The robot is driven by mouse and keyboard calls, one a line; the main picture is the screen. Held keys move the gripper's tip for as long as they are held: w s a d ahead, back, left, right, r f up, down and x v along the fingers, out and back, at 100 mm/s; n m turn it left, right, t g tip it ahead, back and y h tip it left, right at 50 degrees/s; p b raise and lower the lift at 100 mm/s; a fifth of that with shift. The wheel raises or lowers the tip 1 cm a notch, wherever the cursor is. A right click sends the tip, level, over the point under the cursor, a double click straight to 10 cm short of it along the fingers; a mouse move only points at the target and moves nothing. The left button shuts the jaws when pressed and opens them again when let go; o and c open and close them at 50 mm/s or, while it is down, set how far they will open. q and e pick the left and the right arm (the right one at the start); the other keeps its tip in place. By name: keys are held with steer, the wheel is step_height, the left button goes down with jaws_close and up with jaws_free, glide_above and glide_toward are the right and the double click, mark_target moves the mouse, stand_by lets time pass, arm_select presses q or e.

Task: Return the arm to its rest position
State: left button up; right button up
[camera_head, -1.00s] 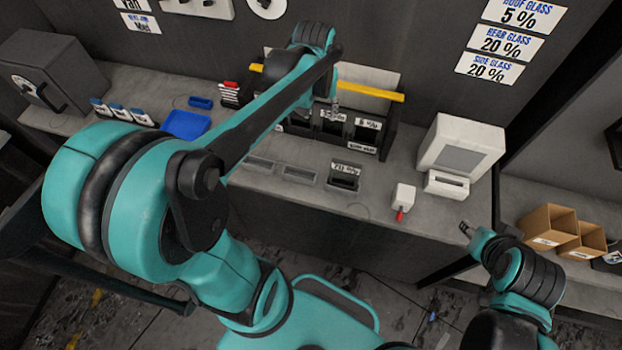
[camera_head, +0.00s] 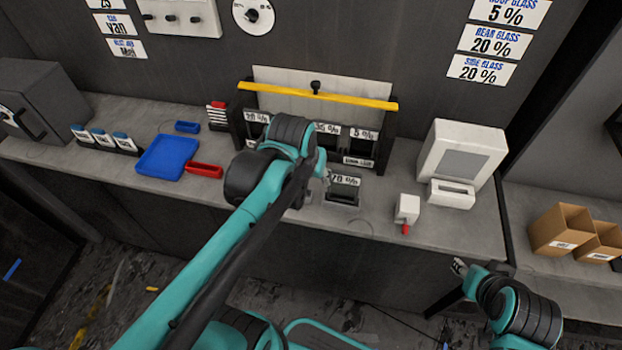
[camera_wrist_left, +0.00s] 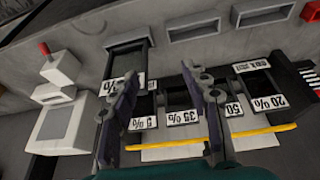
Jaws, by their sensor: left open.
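My left gripper (camera_head: 325,180) is partly hidden behind its own teal wrist, over the middle of the workbench in the head view. In the left wrist view (camera_wrist_left: 163,105) its two dark fingers are spread apart with nothing held between them. They hang above the labelled film rack (camera_head: 318,92), which also shows in that view (camera_wrist_left: 200,140). My right gripper (camera_head: 459,266) is at the lower right, in front of the bench edge. It is too small to tell whether its jaws are open.
A 70 % box (camera_head: 343,196) sits on the bench close to my left gripper. A white device (camera_head: 462,150) and a small white block with a red tip (camera_head: 407,208) stand to the right. A blue tray (camera_head: 172,157) and a red tray (camera_head: 205,170) lie left.

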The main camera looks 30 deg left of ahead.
stand_by(0.4)
arm_select(q)
steer(key=s+d+f+m+t+b, duration=0.1)
steer(key=s+d+f+m+t, duration=0.1)
steer(key=s, duration=0.4)
steer(key=shift+s+d+f+t, duration=0.15)
steer(key=shift+d+f+t, duration=0.25)
steer(key=shift+d, duration=0.6)
steer(key=shift+a+f, duration=0.1)
